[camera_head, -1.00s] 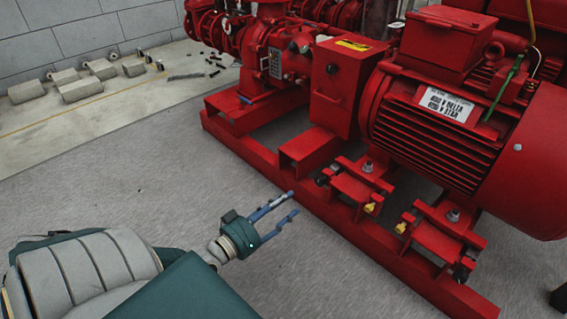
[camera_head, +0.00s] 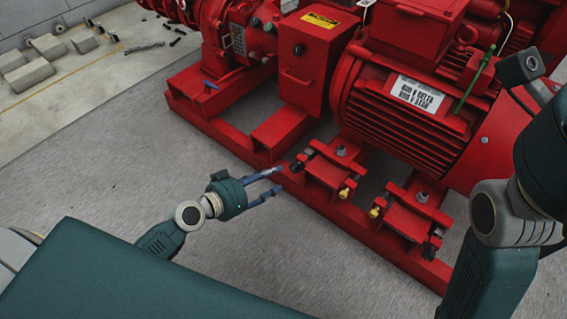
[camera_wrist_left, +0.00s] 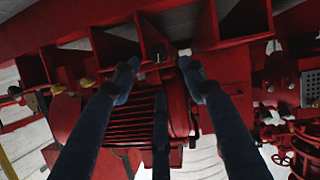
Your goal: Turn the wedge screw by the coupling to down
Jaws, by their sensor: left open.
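The red motor (camera_head: 405,105) stands on wedge mounts on the red base frame. The mount nearer the coupling guard (camera_head: 305,65) has a dark screw (camera_head: 297,167) on its left and a yellow-headed screw (camera_head: 344,193) at its front right. I cannot tell for sure which is the named wedge screw. My left gripper (camera_head: 279,181) is open and empty, its fingertips just left of this mount, near the frame edge. In the left wrist view the open fingers (camera_wrist_left: 159,72) point at the red frame; yellow screw heads (camera_wrist_left: 86,83) show at left.
A second mount (camera_head: 408,212) with a yellow screw (camera_head: 374,212) sits to the right. Grey floor (camera_head: 110,190) is clear at left. Concrete blocks (camera_head: 30,76) lie at the back left.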

